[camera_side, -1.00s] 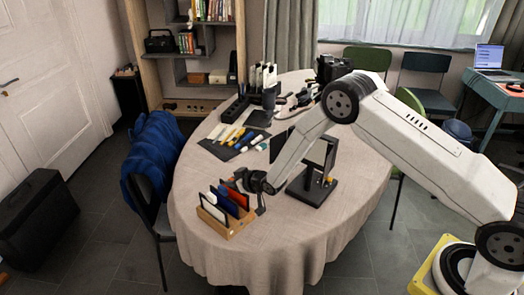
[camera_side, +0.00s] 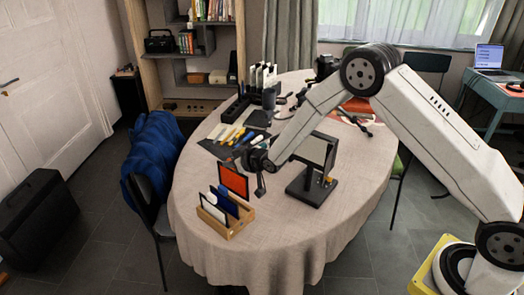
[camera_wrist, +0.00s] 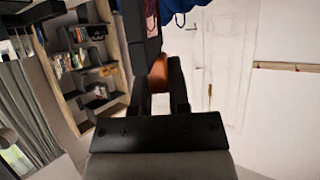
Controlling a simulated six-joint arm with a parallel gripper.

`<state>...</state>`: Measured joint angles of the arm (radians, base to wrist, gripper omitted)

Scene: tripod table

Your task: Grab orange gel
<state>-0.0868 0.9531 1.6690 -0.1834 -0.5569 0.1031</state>
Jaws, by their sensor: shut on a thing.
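The orange gel (camera_side: 233,179) is an orange panel in a dark frame. It is upright, raised above the back of the wooden rack (camera_side: 240,222). My gripper (camera_side: 249,170) is at the gel's upper right side and shut on it. In the wrist view an orange patch of the gel (camera_wrist: 158,75) shows between the two dark fingers (camera_wrist: 158,88). The fingers hide part of it. In the side view a blue panel (camera_side: 226,201) and a white panel (camera_side: 211,210) stand in the rack.
A dark stand with a square panel (camera_side: 316,152) is right of my gripper. Behind lie a dark mat with markers (camera_side: 220,150) and a desk organiser (camera_side: 236,107). A chair with a blue jacket (camera_side: 152,155) is at the left. The front of the tablecloth (camera_side: 285,250) is clear.

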